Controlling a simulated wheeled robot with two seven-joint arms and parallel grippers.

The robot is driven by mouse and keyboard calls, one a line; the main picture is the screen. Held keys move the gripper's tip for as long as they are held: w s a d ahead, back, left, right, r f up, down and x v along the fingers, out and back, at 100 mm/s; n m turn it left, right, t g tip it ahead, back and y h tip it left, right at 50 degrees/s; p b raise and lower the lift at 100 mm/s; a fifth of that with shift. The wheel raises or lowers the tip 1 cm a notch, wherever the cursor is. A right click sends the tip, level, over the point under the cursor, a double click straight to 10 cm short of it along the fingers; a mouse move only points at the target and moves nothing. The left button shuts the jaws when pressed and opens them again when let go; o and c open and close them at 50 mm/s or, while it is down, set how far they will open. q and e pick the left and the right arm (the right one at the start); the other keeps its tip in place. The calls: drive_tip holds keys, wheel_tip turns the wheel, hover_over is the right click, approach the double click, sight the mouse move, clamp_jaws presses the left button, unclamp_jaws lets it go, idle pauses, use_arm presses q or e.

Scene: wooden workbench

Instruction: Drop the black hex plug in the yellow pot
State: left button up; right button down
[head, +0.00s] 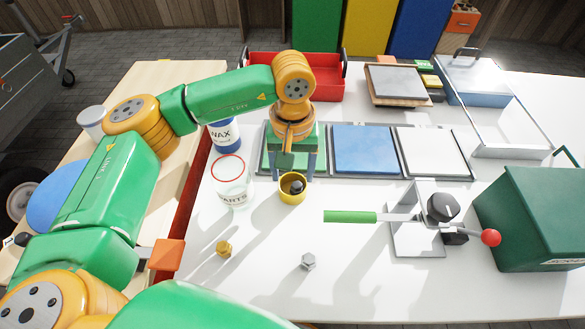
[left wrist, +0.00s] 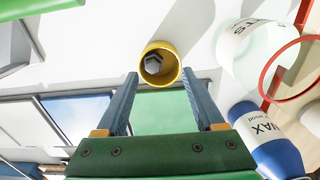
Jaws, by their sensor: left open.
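The yellow pot (head: 291,199) stands on the white bench top, right of a clear jar. The black hex plug (head: 296,187) is inside the pot, seen through its open top. The left wrist view shows the yellow pot (left wrist: 171,75) with the black hex plug (left wrist: 153,64) in it. My left gripper (head: 296,177) is open and empty, pointing down just behind and above the pot. Its two blue fingers (left wrist: 160,75) are spread apart in the left wrist view. My right gripper is not in view.
A gold hex plug (head: 223,248) and a silver hex plug (head: 308,261) lie in front. The clear jar (head: 233,190) and wax tub (head: 225,134) stand left of the pot. A green-handled lever device (head: 415,235) and green box (head: 535,220) are at right.

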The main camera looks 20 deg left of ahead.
sight(293, 182)
use_arm(q)
wheel_tip(293, 182, up, 7)
drive_tip(key=p, duration=0.4)
drive_tip(key=shift+p, duration=0.35)
